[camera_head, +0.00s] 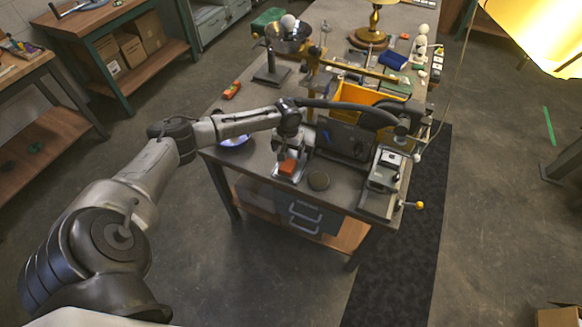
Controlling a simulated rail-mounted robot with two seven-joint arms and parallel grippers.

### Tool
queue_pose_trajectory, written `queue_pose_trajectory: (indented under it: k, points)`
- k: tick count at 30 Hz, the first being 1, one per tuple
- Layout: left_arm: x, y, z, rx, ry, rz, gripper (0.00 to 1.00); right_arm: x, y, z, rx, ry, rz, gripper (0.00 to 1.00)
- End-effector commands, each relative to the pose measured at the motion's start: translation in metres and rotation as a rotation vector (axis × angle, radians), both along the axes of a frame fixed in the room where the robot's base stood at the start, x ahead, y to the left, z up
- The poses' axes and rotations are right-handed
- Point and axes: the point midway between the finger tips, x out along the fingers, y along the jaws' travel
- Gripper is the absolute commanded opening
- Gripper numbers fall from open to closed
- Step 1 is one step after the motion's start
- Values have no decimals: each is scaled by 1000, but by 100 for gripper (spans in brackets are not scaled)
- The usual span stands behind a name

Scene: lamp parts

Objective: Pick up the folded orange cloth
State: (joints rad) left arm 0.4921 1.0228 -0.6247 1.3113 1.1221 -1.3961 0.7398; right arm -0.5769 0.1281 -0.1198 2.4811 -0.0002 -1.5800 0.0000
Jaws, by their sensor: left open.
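The folded orange cloth (288,167) is a small orange block-like shape near the front left of the workbench (222,158). My left arm reaches in from the left. Its gripper (288,173) points down at the cloth, with its open fingers close to either side of it. I cannot tell whether the fingers touch the cloth. The gripper partly hides the cloth's upper part. My right gripper is not in view.
A grey and black device (384,170) stands at the front right corner. A yellow bin (362,97) and a dark upright panel (343,138) are behind. A blue-white dish (234,141) is to the left.

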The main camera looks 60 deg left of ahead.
Motion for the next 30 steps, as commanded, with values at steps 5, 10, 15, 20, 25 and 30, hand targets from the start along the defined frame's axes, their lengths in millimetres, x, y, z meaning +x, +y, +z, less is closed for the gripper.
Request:
queue_pose_trajectory:
  k: [5, 10, 15, 20, 25, 30]
  points:
    - [0, 0, -15, 1, 2, 17, 87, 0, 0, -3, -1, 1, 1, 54]
    - [1, 0, -31, 1, 2, 16, 87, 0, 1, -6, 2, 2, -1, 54]
    - [3, 1, -53, 2, 1, 15, 87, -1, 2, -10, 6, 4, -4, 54]
    - [2, 1, -69, 2, 0, 14, 87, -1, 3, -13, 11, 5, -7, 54]
    - [2, 1, -74, 3, 1, 13, 87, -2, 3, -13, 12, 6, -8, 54]
    - [2, 1, -74, 3, 1, 13, 87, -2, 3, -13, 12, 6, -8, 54]
